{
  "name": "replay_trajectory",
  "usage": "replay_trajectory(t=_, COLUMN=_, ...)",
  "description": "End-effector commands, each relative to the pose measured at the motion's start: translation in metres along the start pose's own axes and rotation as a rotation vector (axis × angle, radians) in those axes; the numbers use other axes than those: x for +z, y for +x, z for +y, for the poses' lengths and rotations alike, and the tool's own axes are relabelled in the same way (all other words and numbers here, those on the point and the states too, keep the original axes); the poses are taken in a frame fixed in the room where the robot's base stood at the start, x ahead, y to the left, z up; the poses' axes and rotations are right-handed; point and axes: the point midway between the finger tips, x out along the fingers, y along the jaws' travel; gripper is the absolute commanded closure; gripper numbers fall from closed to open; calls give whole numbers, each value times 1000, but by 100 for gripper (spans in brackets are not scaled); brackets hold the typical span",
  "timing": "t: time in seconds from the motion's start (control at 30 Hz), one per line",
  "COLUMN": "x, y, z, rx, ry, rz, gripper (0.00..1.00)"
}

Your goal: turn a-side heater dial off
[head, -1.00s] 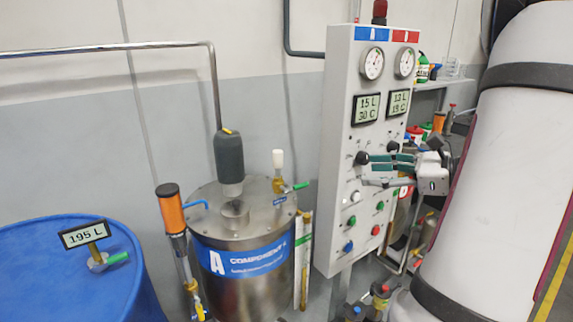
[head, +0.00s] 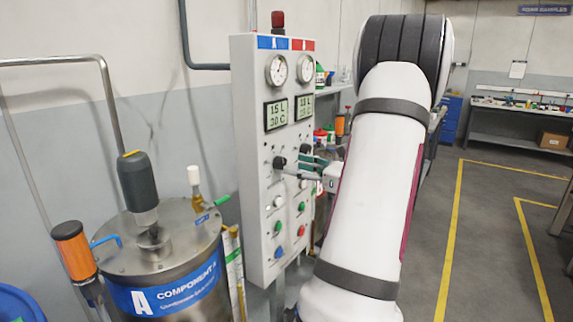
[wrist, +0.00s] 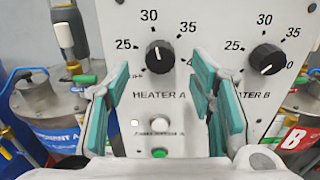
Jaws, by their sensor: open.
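The control panel (head: 240,150) stands left of my arm in the head view. The heater A dial (wrist: 160,57), a black round knob with a white pointer mark, sits above the HEATER A label in the wrist view. Its mark points up and slightly left, between 25 and 30. It also shows as a dark knob in the head view (head: 279,163). My gripper (wrist: 162,84) is open, with a teal-padded finger on either side of the dial's column. The fingertips appear a little below the knob and apart from it. My arm hides part of the gripper in the head view.
The heater B dial (wrist: 266,58) lies right of the right finger. A white knob (wrist: 136,124) and a green button (wrist: 159,153) sit below. The steel component A tank (head: 165,260) stands left of the panel. Open floor lies to the right.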

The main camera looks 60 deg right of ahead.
Motion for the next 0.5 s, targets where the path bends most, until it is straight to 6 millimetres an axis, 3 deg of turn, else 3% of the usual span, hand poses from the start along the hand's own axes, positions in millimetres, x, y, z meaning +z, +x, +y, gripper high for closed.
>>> replay_trajectory(t=0.2, x=0, y=31, z=0, rx=1, ry=-1, rz=0, gripper=50)
replay_trajectory(t=0.5, x=0, y=44, z=0, rx=0, ry=0, rz=0, gripper=50)
